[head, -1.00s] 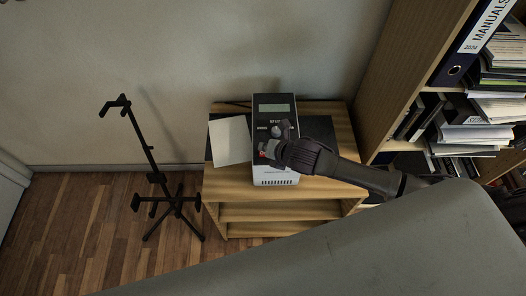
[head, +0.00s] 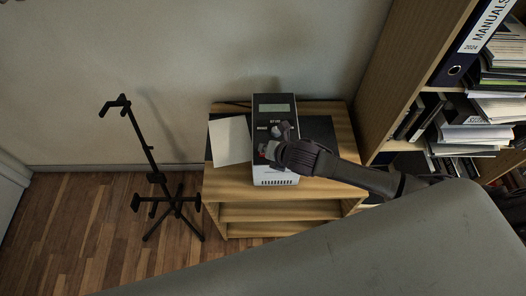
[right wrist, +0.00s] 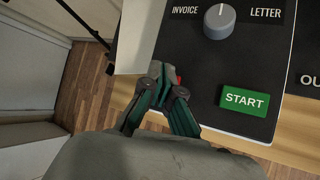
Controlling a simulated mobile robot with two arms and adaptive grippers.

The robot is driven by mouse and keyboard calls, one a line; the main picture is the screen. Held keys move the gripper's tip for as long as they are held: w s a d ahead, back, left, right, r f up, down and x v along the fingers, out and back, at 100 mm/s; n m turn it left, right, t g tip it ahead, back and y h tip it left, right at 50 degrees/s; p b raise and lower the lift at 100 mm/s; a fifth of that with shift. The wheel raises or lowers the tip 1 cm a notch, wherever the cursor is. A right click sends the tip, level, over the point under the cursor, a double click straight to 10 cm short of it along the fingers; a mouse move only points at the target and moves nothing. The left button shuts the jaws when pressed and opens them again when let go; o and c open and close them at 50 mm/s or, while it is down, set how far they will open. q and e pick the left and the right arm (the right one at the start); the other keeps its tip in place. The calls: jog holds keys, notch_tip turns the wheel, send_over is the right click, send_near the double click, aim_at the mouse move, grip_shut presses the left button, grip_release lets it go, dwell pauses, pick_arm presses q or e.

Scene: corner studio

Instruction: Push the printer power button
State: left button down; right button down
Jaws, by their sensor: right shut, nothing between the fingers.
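The printer (head: 273,98) is a dark-topped box with a light front and a small display, standing on a wooden shelf unit. In the right wrist view its black panel (right wrist: 265,55) has a grey knob (right wrist: 219,21) between INVOICE and LETTER and a green START button (right wrist: 244,100). A small red part (right wrist: 179,80), perhaps the power button, shows just beside my fingertips and is mostly hidden. My right gripper (head: 268,149) is over the left lower part of the panel, shut and empty; its fingers (right wrist: 164,82) are at the red part. I cannot tell whether they touch it. My left gripper is not in view.
A white sheet (head: 229,141) lies left of the printer on the wooden shelf unit (head: 235,188). A black stand (head: 152,165) is on the floor at left. A bookcase (head: 385,75) with binders and papers rises at right. The wall is behind.

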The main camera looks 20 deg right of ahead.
jog(key=shift+f, duration=0.25)
dwell(0.5)
jog(key=shift+r+p, duration=0.65)
jog(key=shift+p, duration=0.2)
notch_tip(320, 180, up, 6)
jog(key=p, duration=0.7)
